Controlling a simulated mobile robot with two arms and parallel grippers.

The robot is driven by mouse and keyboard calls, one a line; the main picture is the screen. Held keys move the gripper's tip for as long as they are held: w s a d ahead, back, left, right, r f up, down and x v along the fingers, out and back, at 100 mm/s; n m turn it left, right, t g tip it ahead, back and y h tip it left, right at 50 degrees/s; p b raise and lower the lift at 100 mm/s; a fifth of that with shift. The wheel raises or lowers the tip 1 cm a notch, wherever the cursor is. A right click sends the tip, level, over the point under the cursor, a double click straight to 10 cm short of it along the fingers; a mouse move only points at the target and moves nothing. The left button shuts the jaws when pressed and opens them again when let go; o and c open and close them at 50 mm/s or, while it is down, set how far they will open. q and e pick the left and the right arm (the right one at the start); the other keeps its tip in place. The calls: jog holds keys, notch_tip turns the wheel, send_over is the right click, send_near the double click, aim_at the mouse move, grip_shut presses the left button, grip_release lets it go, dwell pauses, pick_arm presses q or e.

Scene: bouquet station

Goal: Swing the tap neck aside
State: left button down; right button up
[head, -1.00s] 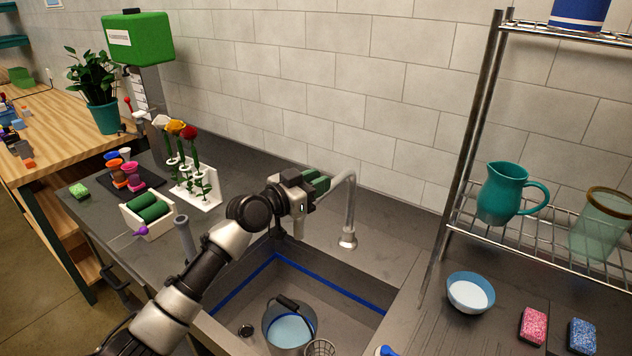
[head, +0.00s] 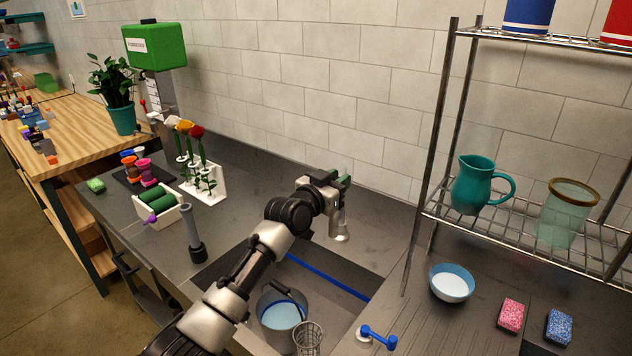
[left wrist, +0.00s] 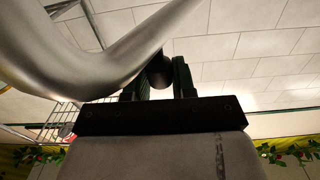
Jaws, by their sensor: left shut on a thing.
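The silver tap neck (head: 339,226) rises at the back of the sink. In the head view only its lower spout end shows clearly, and my left gripper (head: 341,180) covers much of the arch. In the left wrist view the neck (left wrist: 110,75) curves large across the upper left. The two green fingers of the left gripper (left wrist: 158,80) stand either side of a dark rounded piece at the neck and are shut on it. The tap's base is hidden behind my arm. My right gripper is in neither view.
A bucket (head: 268,318) of water stands in the sink below my arm, beside a wire-mesh cup (head: 308,339). A wire shelf (head: 516,212) stands to the right. A flower stand (head: 213,187) is to the left.

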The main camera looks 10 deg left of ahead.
pick_arm(q)
jog(key=shift+d, duration=0.6)
jog(key=shift+w+d+r+b, duration=0.1)
jog(key=shift+w+d+b, duration=0.1)
jog(key=shift+d, duration=0.65)
jog(key=shift+w+d+b, duration=0.1)
jog(key=shift+d+b, duration=0.1)
jog(key=shift+d, duration=0.6)
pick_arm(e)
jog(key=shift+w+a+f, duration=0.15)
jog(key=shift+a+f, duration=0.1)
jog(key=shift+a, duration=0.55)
pick_arm(q)
jog(key=c, duration=1.2)
grip_release()
jog(key=shift+o, duration=1.2)
jog(key=shift+d, duration=0.2)
jog(key=shift+a, duration=0.15)
